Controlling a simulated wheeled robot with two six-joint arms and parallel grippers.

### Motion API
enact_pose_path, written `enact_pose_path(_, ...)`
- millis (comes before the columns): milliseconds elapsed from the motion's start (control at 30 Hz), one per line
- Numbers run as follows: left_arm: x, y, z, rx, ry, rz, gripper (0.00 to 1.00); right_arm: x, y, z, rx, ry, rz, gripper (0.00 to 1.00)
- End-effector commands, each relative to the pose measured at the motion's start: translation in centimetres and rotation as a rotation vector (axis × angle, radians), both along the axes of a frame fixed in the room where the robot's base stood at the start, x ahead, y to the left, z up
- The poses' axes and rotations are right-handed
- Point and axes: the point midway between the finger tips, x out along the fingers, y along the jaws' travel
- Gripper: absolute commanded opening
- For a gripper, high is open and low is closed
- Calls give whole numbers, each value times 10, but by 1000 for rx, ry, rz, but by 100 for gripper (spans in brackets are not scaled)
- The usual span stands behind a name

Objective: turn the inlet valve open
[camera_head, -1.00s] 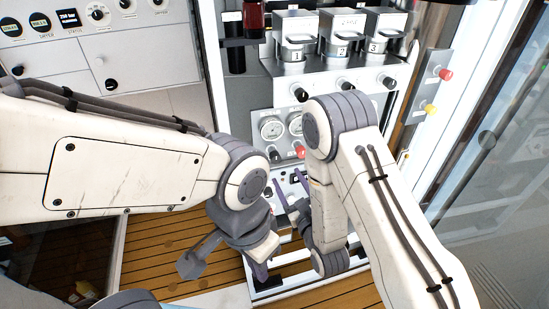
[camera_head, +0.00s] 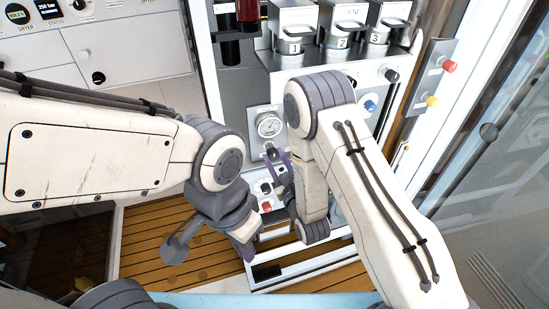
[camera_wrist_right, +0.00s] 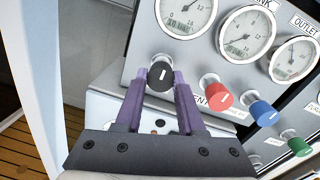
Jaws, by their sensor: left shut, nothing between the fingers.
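A black knob with a white mark (camera_wrist_right: 160,77) sits on the grey gauge panel below the leftmost gauge in the right wrist view. Its label is hidden, so I cannot read whether it is the inlet valve. My right gripper (camera_wrist_right: 158,80) has its purple fingers one on each side of this knob, with the knob filling most of the gap. In the head view the knob (camera_head: 270,155) is near the right gripper's purple fingers, partly hidden by my right arm. My left gripper (camera_head: 245,250) is shut and empty, low in front of the panel.
A red knob (camera_wrist_right: 217,92), a blue knob (camera_wrist_right: 264,112) and a green knob (camera_wrist_right: 299,145) run to the right of the black one. Gauges (camera_wrist_right: 246,34) stand above them. Numbered canisters (camera_head: 293,28) are higher up. Wooden floor (camera_head: 150,240) shows at lower left.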

Motion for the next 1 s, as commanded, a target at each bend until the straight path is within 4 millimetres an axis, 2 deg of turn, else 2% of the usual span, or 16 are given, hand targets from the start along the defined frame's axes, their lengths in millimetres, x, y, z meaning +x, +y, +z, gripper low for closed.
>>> enact_pose_path(467,0,0,-7,0,0,0,0,1,0,-1,-69,-24,-4,0)
enact_pose_path(1000,0,0,-42,0,0,0,0,1,-1,-1,-500,-167,-5,0)
